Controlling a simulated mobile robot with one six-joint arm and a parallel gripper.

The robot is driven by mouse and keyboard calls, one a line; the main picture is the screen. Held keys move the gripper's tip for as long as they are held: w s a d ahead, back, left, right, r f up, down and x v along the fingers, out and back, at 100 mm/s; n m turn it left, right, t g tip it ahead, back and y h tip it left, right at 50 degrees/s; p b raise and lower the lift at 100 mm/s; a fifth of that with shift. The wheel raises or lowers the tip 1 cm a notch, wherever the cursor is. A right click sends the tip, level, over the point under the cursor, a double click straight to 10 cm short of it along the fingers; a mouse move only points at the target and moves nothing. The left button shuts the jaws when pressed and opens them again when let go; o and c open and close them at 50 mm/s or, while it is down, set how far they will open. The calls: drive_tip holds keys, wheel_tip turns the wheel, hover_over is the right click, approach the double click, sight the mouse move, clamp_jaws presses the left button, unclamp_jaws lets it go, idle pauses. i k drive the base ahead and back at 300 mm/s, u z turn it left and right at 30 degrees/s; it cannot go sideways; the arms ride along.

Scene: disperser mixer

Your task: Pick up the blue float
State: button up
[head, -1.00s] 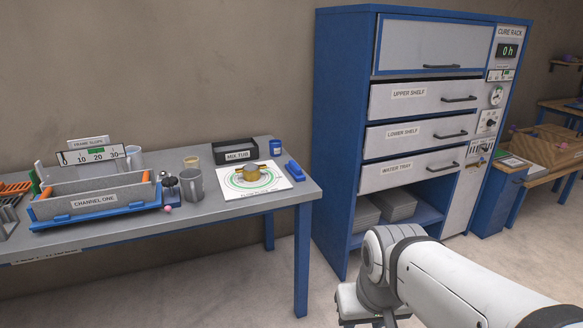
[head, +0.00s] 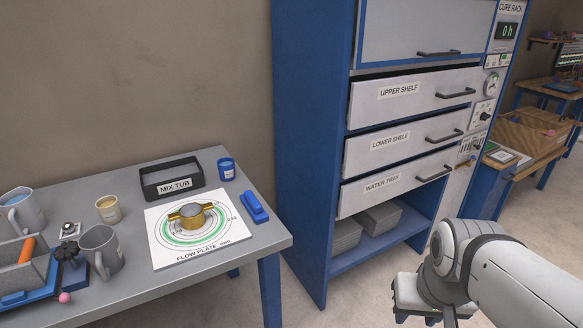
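The blue float (head: 255,207) is most likely the small blue block with a raised grip at the right end of the grey table, just right of the flow plate sheet. It lies apart from the sheet, near the table's right edge. My arm shows at the lower right, in front of the cabinet and well to the right of the table. My gripper (head: 428,312) is only partly in view at the bottom, below the arm's joint. Its fingers cannot be made out, and it is far from the blue float.
On the grey table (head: 150,298) are the flow plate (head: 163,247) with a brass ring (head: 188,217), the black mix tub (head: 171,178), a blue cup (head: 226,169), a beige cup (head: 108,209) and a grey mug (head: 101,251). A blue drawer cabinet (head: 303,150) stands to the right.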

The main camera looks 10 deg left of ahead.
sight(253, 205)
drive_tip(key=u, duration=0.45)
drive_tip(key=i, duration=1.15)
drive_tip(key=u, duration=0.8)
